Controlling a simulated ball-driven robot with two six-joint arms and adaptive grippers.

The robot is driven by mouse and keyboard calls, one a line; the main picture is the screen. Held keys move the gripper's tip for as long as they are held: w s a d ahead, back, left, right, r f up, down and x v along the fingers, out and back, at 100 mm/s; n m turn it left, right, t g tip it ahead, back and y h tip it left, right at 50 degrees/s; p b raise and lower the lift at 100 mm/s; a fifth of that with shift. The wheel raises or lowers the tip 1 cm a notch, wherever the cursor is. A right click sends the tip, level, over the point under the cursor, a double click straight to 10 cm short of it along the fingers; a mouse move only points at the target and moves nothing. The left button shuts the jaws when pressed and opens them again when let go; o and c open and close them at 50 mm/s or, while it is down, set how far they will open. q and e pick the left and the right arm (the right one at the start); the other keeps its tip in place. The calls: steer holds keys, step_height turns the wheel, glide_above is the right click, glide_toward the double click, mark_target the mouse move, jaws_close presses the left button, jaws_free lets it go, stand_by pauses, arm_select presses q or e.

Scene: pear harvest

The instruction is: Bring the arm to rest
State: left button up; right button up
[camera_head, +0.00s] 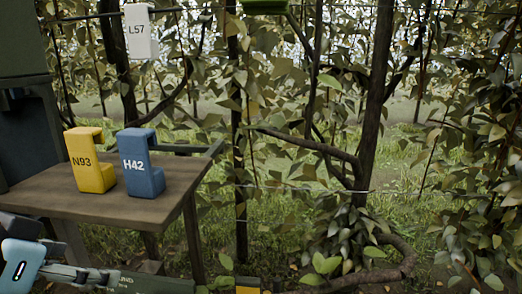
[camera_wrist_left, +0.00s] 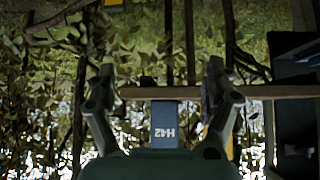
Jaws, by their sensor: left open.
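My left gripper (camera_head: 82,275) is low at the left edge of the head view, in front of and below the wooden table. In the left wrist view its two fingers (camera_wrist_left: 160,75) stand wide apart with nothing held between them. That view is upside down, and the blue block H42 (camera_wrist_left: 165,124) shows beyond the gap, apart from the fingers. In the head view H42 (camera_head: 142,172) stands upright on the table beside the yellow block N93 (camera_head: 86,172). My right gripper does not show.
The wooden table (camera_head: 60,197) stands at the left, its right side open to grass. A white tag L57 (camera_head: 141,33) hangs above it. A green thing (camera_head: 264,6) is cut off at the top. Trunks and leafy branches (camera_head: 372,110) fill the middle and right.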

arm_select(q)
steer(key=s+a+f+n+g+y, duration=0.1)
steer(key=s+f+g, duration=0.2)
steer(key=s+f, duration=0.35)
steer(key=s+f+n+g+y, duration=0.1)
steer(key=s+f+g, duration=0.15)
steer(key=s, duration=0.75)
step_height(320, 180, down, 32)
steer(key=s+a+b, duration=0.2)
steer(key=a+b, duration=0.1)
steer(key=b, duration=0.1)
steer(key=s+f+g+b, duration=0.2)
steer(key=s+f, duration=1.5)
steer(key=shift+s+a, duration=0.4)
